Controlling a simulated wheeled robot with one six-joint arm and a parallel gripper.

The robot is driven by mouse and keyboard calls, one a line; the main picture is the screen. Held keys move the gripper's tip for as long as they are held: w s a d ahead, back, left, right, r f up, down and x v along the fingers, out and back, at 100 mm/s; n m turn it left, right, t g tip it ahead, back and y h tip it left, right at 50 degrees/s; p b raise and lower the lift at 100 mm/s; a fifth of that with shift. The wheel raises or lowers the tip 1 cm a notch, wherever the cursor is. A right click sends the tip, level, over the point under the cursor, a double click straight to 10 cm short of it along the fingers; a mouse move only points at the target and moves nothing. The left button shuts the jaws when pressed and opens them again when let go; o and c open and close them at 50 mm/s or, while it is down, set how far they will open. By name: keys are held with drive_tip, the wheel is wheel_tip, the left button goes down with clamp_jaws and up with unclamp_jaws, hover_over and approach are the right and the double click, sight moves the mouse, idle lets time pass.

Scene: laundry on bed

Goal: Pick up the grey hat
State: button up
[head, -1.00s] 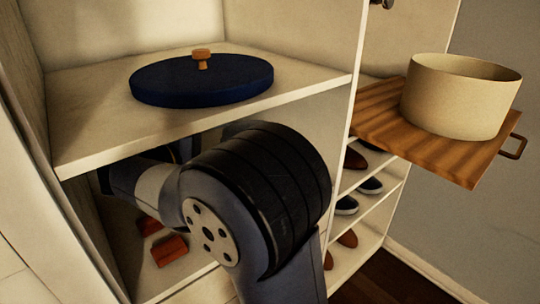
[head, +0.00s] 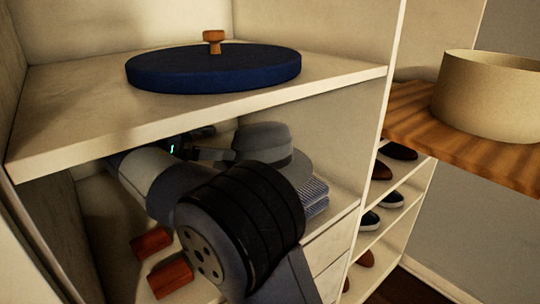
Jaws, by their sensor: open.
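The grey hat (head: 262,141) with a darker band is on the middle shelf, under the upper shelf board. It appears to rest on folded striped cloth (head: 316,198). My arm hides its lower left part. My gripper (head: 222,154) is under the upper board, just left of the hat's crown. It is open, but its fingertips are dark and small, so I cannot tell whether they touch the hat.
The upper shelf (head: 90,115) is close above my arm and holds a round blue lid-like object (head: 213,70). Red-brown blocks (head: 170,276) lie below left. Shoes (head: 386,197) fill lower shelves.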

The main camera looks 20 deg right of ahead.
sight(236, 144)
drive_tip(key=b+x, duration=0.1)
drive_tip(key=x, duration=0.4)
drive_tip(key=shift+w+r+b+x, duration=0.15)
drive_tip(key=shift+b+x, duration=0.45)
drive_tip(key=shift+x, duration=0.75)
drive_tip(key=shift+w+r+b+x, duration=0.15)
drive_tip(key=shift+b+x, duration=0.45)
drive_tip(key=shift+x, duration=0.75)
drive_tip(key=shift+c, duration=0.2)
drive_tip(key=c, duration=0.9)
